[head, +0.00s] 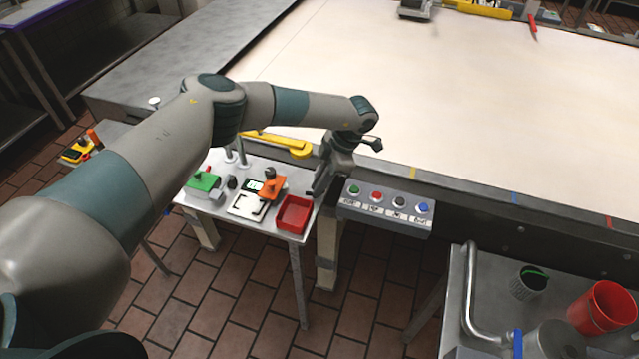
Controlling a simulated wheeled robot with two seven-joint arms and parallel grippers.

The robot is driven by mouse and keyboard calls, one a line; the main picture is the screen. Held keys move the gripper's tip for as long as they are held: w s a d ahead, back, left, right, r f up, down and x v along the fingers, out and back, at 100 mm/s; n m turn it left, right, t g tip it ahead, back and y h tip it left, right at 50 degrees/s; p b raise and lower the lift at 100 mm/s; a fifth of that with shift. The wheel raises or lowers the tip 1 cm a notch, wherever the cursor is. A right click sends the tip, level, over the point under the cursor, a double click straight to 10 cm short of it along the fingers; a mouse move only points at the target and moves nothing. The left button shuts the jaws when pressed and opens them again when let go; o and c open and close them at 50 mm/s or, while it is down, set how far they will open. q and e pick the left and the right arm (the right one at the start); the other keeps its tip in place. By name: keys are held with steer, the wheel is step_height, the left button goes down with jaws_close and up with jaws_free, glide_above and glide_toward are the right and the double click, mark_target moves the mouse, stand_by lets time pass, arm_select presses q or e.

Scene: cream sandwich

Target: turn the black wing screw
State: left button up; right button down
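A small dark winged piece (372,144), which looks like the black wing screw, shows at the near edge of the large pale table, just right of my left wrist. My wrist hides part of the area around it. My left gripper (318,188) points down and to the left, beside the small side table and left of the button box. It is lower in the picture than the dark piece and appears apart from it. Its fingers are small and dark, and I cannot tell whether they are open. My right gripper is not in view.
The side table (223,213) holds a red tray (292,217), an orange block (270,188) and a green block (203,182). A button box (385,217) sits right of my gripper. A yellow bar (285,143) lies behind. The pale table (470,100) is mostly clear.

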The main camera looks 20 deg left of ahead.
arm_select(q)
jaws_close()
steer(key=shift+w+f+n+b, duration=0.1)
steer(key=shift+f+n+b, duration=0.1)
steer(key=shift+n+b, duration=0.5)
steer(key=n+b, duration=0.1)
steer(key=b, duration=0.1)
steer(key=shift+w+a+g+h+b, duration=0.1)
steer(key=shift+g+h+b, duration=0.2)
steer(key=shift+b, duration=0.05)
steer(key=shift+n+g+h+b, duration=0.3)
steer(key=shift+n+b, duration=0.7)
steer(key=shift+n, duration=0.1)
steer(key=shift+a+r+n+b, duration=0.1)
steer(key=shift+r+n+b, duration=0.1)
steer(key=shift+n+b, duration=0.4)
steer(key=o, duration=0.6)
jaws_free()
steer(key=shift+c, duration=0.2)
steer(key=shift+w, duration=0.1)
